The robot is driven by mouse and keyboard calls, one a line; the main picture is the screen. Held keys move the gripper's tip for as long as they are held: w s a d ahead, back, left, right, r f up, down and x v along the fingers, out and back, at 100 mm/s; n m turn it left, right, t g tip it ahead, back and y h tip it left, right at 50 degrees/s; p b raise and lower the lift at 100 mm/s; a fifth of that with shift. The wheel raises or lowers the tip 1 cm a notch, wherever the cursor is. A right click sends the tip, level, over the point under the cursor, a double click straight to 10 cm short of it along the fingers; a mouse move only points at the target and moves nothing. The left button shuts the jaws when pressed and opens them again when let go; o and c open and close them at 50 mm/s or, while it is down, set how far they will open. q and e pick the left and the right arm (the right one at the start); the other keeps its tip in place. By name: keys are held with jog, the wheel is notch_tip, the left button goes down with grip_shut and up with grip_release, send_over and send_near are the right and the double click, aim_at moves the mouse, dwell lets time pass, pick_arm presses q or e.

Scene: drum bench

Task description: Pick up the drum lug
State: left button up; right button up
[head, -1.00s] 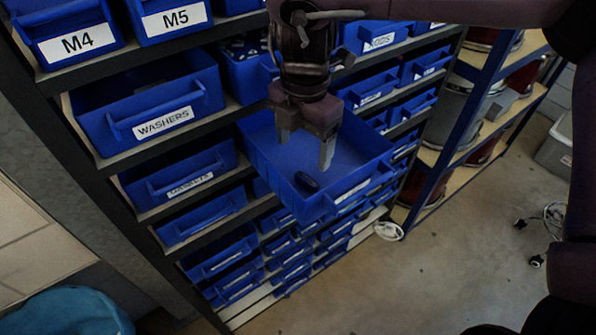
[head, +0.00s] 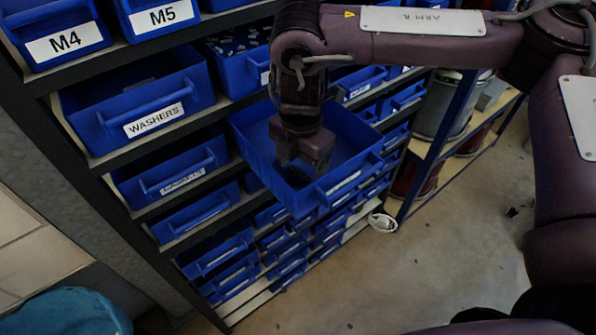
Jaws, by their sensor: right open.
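My right gripper (head: 298,178) points down into a pulled-out blue drawer (head: 262,138), with its fingers low inside it near the front. The fingers are dark and hard to make out. The drum lug is not visible now; the gripper and its shadow cover the part of the drawer floor where a small dark piece lay earlier. I cannot tell whether the fingers touch it. My left gripper is not in view.
Labelled blue bins fill the rack, among them the washers bin (head: 140,105) at left and the M4 bin (head: 55,35) above. The drawer walls stand close around the gripper. A shelf unit with drums (head: 445,105) stands at right. The floor (head: 420,270) in front is mostly clear.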

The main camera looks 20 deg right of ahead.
jog(key=c, duration=1)
jog(key=shift+r, duration=0.15)
